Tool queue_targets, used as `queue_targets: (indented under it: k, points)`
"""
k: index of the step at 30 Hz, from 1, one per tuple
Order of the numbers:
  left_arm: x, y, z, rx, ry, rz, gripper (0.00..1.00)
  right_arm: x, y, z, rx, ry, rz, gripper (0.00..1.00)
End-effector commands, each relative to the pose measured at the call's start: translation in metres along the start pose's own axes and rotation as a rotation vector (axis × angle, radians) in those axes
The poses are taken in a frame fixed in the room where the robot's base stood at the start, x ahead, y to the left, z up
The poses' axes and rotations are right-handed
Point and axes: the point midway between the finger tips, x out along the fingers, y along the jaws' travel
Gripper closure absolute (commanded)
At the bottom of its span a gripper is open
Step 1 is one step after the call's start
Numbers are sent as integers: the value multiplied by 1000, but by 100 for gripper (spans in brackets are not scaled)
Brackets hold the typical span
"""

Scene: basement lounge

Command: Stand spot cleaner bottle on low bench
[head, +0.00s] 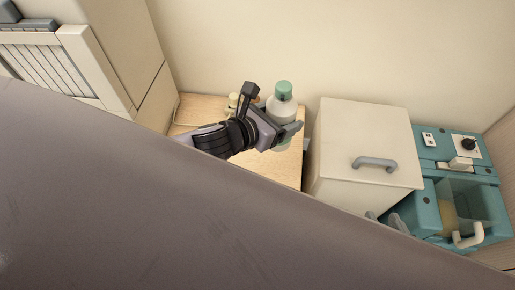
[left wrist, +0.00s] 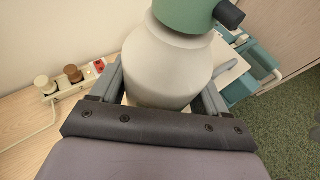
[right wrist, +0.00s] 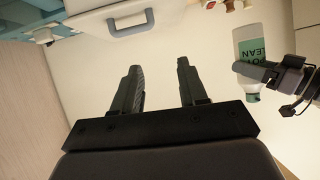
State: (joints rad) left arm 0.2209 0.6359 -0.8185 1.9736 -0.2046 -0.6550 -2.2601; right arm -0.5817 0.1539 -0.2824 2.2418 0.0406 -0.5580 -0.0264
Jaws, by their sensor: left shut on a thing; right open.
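The spot cleaner bottle (head: 283,108), white with a green cap, is gripped upright by my left gripper (head: 284,134) over the low wooden bench (head: 290,172). In the left wrist view the bottle (left wrist: 170,65) fills the space between the left fingers (left wrist: 162,90); its base is hidden. I cannot tell whether it touches the bench. In the right wrist view, which looks upside down, the bottle (right wrist: 249,42) shows a green label with partly readable letters.
A power strip (left wrist: 72,88) with beige and brown plugs lies on the bench beside the bottle. A cream box (head: 362,130) with a grey handle stands right of the bench, then a teal machine (head: 425,200). A cream cabinet (head: 115,50) stands left. A large grey surface fills the foreground.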

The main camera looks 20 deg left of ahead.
Motion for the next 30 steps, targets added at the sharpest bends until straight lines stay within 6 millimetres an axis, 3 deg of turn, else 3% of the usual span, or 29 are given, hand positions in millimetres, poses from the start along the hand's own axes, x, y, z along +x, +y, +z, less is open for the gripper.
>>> queue_targets:
  k: [3, 12, 16, 22, 30]
  points:
    - [14, -1, -35, -4, 1, 0, 75, 12, -8, 4, 44, 27, -42, 57]
    - [42, 0, -104, -4, -1, 1, 75, 33, -34, 5, 184, 79, -176, 57]
    - [50, 0, -121, -2, -3, 1, 75, 37, -42, 2, 225, 94, -223, 57]
    - [55, 0, -133, 0, -3, 1, 75, 34, -37, 4, 192, 115, -200, 57]
    - [68, 0, -166, -2, -2, 2, 75, 30, -26, 8, 112, 173, -150, 57]
